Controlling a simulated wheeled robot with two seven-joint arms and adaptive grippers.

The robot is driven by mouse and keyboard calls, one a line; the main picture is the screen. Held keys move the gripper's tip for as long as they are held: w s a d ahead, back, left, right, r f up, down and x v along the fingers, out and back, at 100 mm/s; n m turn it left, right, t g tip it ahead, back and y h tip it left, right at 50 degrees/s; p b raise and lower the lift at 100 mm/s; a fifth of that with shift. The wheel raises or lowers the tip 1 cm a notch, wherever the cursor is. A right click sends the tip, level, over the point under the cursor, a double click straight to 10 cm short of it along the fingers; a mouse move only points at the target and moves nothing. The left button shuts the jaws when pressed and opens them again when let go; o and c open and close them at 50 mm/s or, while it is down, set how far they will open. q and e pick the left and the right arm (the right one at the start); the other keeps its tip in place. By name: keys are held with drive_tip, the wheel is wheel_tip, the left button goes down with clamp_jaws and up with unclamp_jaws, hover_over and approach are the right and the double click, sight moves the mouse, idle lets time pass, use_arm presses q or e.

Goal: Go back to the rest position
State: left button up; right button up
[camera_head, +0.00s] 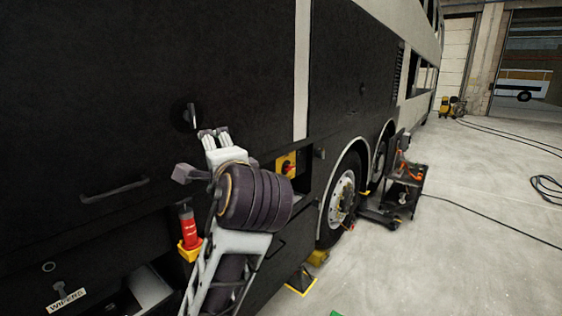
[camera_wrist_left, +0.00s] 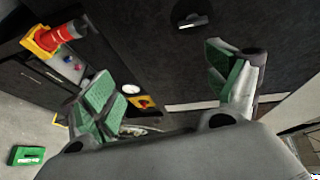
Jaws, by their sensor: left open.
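My left gripper (camera_head: 213,133) is raised in front of the dark side of the coach (camera_head: 225,55), seen in the head view. Its arm comes up from the lower middle. In the left wrist view the two green-padded fingers of this gripper (camera_wrist_left: 165,80) are spread wide with nothing between them. A small round dark latch (camera_head: 190,115) on the coach panel is just left of and above the fingertips in the head view. The latch also shows beyond the fingers in the left wrist view (camera_wrist_left: 193,20). My right gripper is in neither view.
A red cylinder (camera_head: 189,228) in a yellow holder is close left of my arm. A red-and-yellow switch (camera_head: 286,165) and a long handle (camera_head: 114,190) are on the coach side. A dark cart (camera_head: 404,188) stands by the wheels. Open floor (camera_head: 470,240) lies at the right.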

use_arm(q)
drive_tip(key=s+a+f+n+g+h, duration=0.1)
drive_tip(key=a+f+n+g+h, duration=0.15)
drive_tip(key=f, duration=1.25)
drive_tip(key=a+f+n+g+h, duration=0.1)
drive_tip(key=a+f+g+h, duration=0.15)
drive_tip(key=f, duration=1.25)
drive_tip(key=s+a+f+n+g+h, duration=0.35)
drive_tip(key=s+f+n+g, duration=0.25)
drive_tip(key=s+f, duration=1.45)
wheel_tip(320, 180, down, 36)
drive_tip(key=s+r+g+b, duration=0.1)
drive_tip(key=s+g+b, duration=0.1)
drive_tip(key=s+a+f+b, duration=0.1)
drive_tip(key=s+a+f, duration=0.1)
drive_tip(key=s+f, duration=0.9)
drive_tip(key=s+a+f+b, duration=0.1)
drive_tip(key=s+a+f, duration=0.1)
drive_tip(key=s+f, duration=0.9)
drive_tip(key=shift+s+a+f+g+y, duration=0.35)
drive_tip(key=shift+f+g+y, duration=0.1)
drive_tip(key=shift+f, duration=0.1)
